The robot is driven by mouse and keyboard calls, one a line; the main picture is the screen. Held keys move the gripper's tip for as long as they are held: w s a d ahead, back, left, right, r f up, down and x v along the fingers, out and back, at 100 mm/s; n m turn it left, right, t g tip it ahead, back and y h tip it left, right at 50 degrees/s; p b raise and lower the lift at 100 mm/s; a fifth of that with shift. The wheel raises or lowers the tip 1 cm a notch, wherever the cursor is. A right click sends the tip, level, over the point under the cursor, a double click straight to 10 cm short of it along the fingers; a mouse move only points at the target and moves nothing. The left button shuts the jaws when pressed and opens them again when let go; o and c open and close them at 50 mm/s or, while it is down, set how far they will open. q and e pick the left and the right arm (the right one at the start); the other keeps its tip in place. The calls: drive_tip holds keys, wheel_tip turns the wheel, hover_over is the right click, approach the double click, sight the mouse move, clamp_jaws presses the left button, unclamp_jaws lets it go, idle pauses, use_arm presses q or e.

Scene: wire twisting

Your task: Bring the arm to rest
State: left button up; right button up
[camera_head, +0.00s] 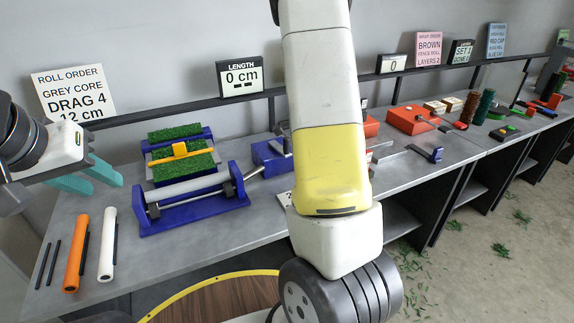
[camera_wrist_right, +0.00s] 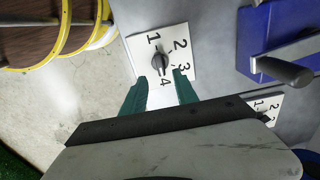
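My left gripper (camera_head: 88,178) is at the left of the head view, above the left end of the workbench. Its teal fingers are apart and nothing shows between them. My right arm crosses the middle of the head view, and its gripper is out of sight there. In the right wrist view my right gripper (camera_wrist_right: 160,88) has its teal fingers apart and empty. Its fingertips are close to a dark rotary knob (camera_wrist_right: 160,63) on a white dial plate (camera_wrist_right: 182,42) numbered 1 to 4. I cannot tell whether they touch the plate.
A blue rolling machine (camera_head: 190,222) with green turf stands on the bench. An orange roll (camera_head: 76,252), a white roll (camera_head: 107,245) and dark rods lie at the bench's left end. A LENGTH display (camera_head: 240,77) reads 0 cm. Red devices (camera_head: 410,120) stand farther right.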

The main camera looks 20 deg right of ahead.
drive_tip(key=s+a+r+n+t+y, duration=0.1)
drive_tip(key=s+a+r+n+t, duration=0.2)
drive_tip(key=s+a+r+n, duration=0.5)
drive_tip(key=s+a+r+n+t+y, duration=0.1)
drive_tip(key=s+a+r+n+t, duration=0.2)
drive_tip(key=s+a+r+n, duration=0.5)
wheel_tip(320, 180, up, 8)
drive_tip(key=shift+s+a+f+n, duration=0.2)
drive_tip(key=shift+s+a+n, duration=0.1)
drive_tip(key=shift+s+n, duration=0.75)
